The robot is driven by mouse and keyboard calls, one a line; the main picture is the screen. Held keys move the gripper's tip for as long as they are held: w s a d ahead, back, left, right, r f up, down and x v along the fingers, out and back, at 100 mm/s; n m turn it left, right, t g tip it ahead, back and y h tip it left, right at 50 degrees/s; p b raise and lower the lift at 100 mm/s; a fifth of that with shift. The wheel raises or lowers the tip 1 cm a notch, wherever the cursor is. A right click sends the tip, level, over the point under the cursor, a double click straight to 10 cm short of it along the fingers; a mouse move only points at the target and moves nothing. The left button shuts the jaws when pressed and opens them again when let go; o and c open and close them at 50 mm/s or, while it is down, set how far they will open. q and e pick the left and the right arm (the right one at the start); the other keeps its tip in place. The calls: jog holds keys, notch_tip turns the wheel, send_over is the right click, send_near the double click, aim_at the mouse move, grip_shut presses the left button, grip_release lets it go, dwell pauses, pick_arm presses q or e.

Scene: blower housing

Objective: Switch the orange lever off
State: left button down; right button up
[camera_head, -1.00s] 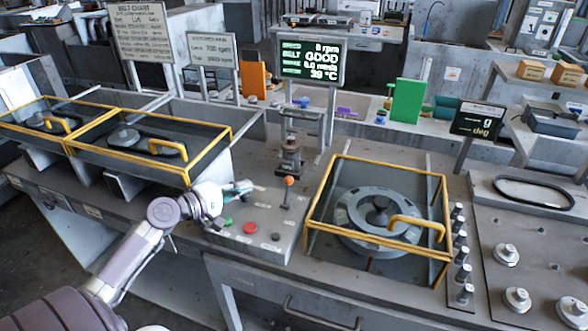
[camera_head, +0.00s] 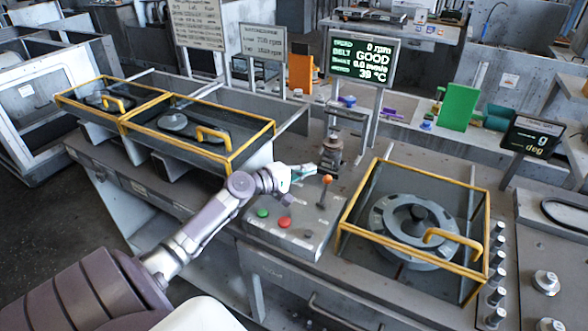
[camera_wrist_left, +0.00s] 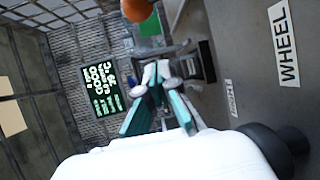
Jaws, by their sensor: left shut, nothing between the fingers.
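The orange lever is a ball knob (camera_head: 327,180) on a thin dark stem, standing nearly upright on the grey control panel (camera_head: 308,240). My left gripper (camera_head: 306,171) is shut and empty, just left of the knob and at about its height in the head view. A small gap seems to separate them there. In the left wrist view the orange knob (camera_wrist_left: 137,10) is cut by the top edge, beyond the teal fingers of the gripper (camera_wrist_left: 157,75). The lever's stem is hidden in that view. My right gripper is not in view.
The panel also bears a red button (camera_head: 285,222) and a green button (camera_head: 263,213). A dark metal post (camera_head: 332,155) stands close behind the lever. A yellow-framed guard (camera_head: 343,236) lies to the right, and another (camera_head: 232,156) to the left. The screen (camera_head: 363,60) reads 0 rpm.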

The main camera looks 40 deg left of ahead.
aim_at(324, 190)
pick_arm(q)
jog(key=shift+w+d+p, duration=0.55)
jog(key=shift+w, duration=0.3)
jog(key=shift+s+d+r+p, duration=0.15)
jog(key=shift+s+d+p, duration=0.45)
jog(key=shift+d+p, duration=0.2)
jog(key=shift+s+d+r, duration=0.1)
jog(key=shift+s+d, duration=0.15)
jog(key=shift+d, duration=0.05)
jog(key=shift+s+d, duration=0.2)
jog(key=shift+d, duration=0.1)
jog(key=shift+w+f, duration=0.1)
jog(key=shift+f, duration=0.1)
